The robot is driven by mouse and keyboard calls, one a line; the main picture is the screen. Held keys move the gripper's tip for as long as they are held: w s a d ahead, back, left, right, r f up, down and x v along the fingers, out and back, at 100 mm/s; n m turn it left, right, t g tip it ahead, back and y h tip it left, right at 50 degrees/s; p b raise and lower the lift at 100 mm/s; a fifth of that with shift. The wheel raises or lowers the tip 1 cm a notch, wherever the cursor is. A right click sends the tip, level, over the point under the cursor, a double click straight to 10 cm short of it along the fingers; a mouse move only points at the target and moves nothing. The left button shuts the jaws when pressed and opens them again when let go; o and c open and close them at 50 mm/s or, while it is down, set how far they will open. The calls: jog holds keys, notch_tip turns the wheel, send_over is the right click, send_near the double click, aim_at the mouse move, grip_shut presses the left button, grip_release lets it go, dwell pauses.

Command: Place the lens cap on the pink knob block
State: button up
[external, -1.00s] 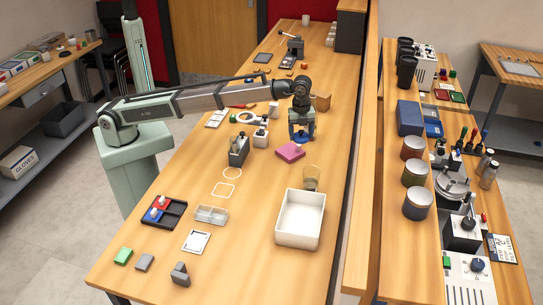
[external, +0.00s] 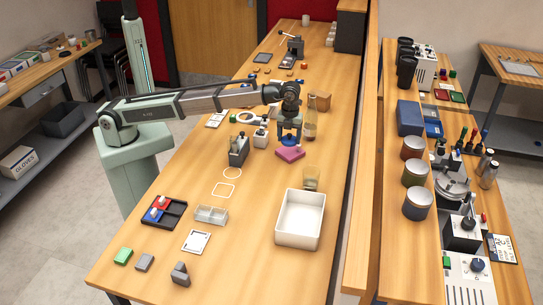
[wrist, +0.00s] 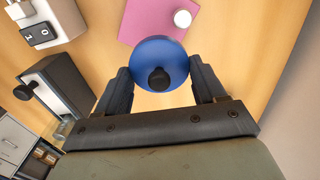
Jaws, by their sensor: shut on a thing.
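My gripper (external: 289,141) is shut on the blue lens cap (wrist: 158,62), a round disc with a small black knob in its middle. The cap also shows below the fingers in the external view (external: 290,141). The pink knob block (external: 291,154) is a flat pink slab on the bench, just below and in front of the held cap. In the wrist view the pink block (wrist: 150,18) lies past the cap, partly hidden by it, with a white round knob (wrist: 182,18) in sight beside the cap's edge. The cap looks held above the block, apart from the knob.
A dark-sided box with a black knob (external: 238,152) and a white switch box (external: 261,138) stand left of my gripper. A glass bottle (external: 310,122) stands behind right. A clear glass (external: 311,178) and a white tray (external: 300,218) are nearer the front.

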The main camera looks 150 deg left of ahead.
aim_at(289, 155)
jog(key=shift+f, duration=3.1)
jog(key=shift+f, duration=0.1)
jog(key=o, duration=1)
notch_tip(289, 155, up, 12)
jog(key=shift+r, duration=0.1)
